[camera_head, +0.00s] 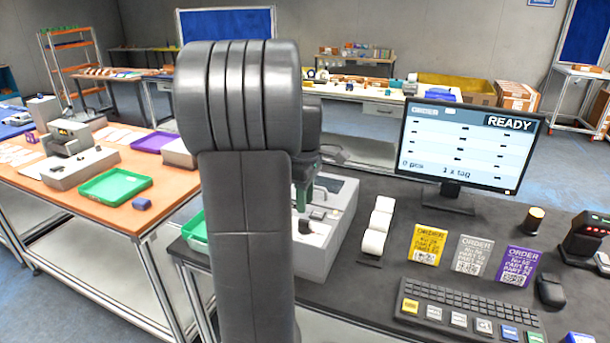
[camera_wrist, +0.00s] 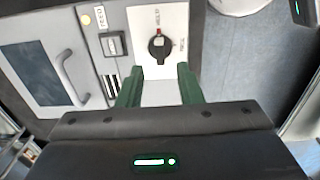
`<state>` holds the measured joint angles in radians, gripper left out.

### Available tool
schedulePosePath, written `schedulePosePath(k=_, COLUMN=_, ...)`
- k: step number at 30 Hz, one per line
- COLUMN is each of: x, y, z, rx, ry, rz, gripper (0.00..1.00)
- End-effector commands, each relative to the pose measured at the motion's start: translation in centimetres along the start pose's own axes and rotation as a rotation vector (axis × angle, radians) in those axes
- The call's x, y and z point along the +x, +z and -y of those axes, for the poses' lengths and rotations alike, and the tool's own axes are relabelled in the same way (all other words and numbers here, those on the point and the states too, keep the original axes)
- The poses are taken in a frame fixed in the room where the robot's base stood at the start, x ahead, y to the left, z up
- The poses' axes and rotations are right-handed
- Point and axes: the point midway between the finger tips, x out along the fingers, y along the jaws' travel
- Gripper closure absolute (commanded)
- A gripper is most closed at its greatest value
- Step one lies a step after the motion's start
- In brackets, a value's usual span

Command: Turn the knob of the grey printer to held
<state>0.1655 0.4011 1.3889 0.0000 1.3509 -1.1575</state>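The grey printer (camera_head: 335,228) stands on the dark desk, partly hidden behind my arm in the head view. In the wrist view, its dark round knob (camera_wrist: 158,45) sits on a white panel (camera_wrist: 180,65), with small lettering above it and to its right. The lettering above looks like HELD. A pale mark on the knob is at its upper side, pointing roughly at that lettering. My gripper (camera_wrist: 160,88) has two green fingers, apart and empty, below the knob in the wrist view and not touching it. In the head view the fingers are partly hidden.
On the printer, the wrist view shows a black switch (camera_wrist: 114,44), a FEED label and a handle (camera_wrist: 72,75). White label rolls (camera_head: 376,228), a monitor (camera_head: 468,145) reading READY, order cards and a keyboard (camera_head: 468,310) stand to the right.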

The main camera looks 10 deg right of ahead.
Motion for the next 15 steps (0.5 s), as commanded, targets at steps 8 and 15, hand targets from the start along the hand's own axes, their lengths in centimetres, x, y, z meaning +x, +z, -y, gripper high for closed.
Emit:
schedulePosePath(k=8, x=-5.9, y=0.0, z=-0.1, rx=0.000, ry=0.004, rz=-0.002, gripper=0.67)
schedulePosePath(k=15, x=-7.9, y=0.0, z=0.0, rx=-0.001, ry=0.001, rz=-0.001, gripper=0.67)
